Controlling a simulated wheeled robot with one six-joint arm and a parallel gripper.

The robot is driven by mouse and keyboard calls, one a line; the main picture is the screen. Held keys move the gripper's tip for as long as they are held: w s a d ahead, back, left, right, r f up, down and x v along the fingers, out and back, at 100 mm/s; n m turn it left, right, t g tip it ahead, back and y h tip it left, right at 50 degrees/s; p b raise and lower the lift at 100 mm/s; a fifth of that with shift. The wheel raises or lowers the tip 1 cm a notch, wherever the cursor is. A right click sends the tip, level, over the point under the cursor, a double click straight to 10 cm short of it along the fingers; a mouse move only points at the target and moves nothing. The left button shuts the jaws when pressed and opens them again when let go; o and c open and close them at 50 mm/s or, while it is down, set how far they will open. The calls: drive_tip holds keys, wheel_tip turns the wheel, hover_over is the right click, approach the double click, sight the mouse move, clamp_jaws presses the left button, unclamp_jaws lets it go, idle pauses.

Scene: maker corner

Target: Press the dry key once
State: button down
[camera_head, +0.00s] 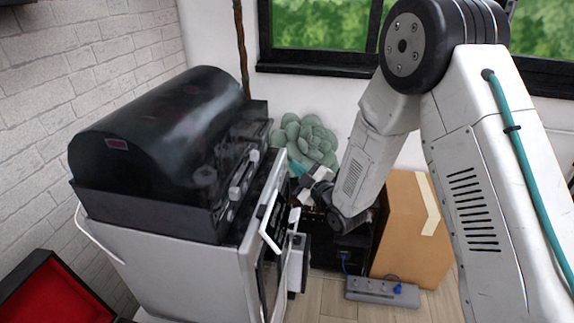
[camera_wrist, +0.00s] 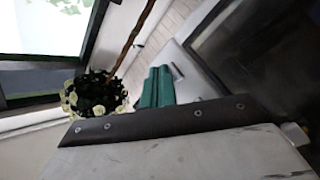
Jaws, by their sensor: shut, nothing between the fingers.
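A machine with a white body (camera_head: 165,262) and a dark curved lid (camera_head: 160,130) stands left of centre in the head view. Its front edge carries small pale controls (camera_head: 240,178) and a white handle (camera_head: 270,213). I cannot tell which of these, if any, is the dry key; no label is readable. My gripper (camera_head: 297,168) is beside the upper right front of the machine, its teal fingertips pointing towards it. Any contact cannot be made out. In the wrist view the teal fingers (camera_wrist: 156,88) are together, with nothing visible between them.
A cardboard box (camera_head: 408,232) stands right of the machine, with a grey power strip (camera_head: 382,291) on the floor before it. A plant (camera_head: 308,138) is behind my gripper. A red-lined open case (camera_head: 45,292) is at lower left. Wooden floor shows at the bottom.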

drive_tip(key=shift+s+d, duration=0.1)
drive_tip(key=shift+d, duration=0.15)
drive_tip(key=shift+d, duration=0.1)
drive_tip(key=d, duration=0.2)
drive_tip(key=s+d, duration=0.1)
drive_tip(key=d, duration=0.2)
drive_tip(key=shift+d, duration=0.35)
idle(0.5)
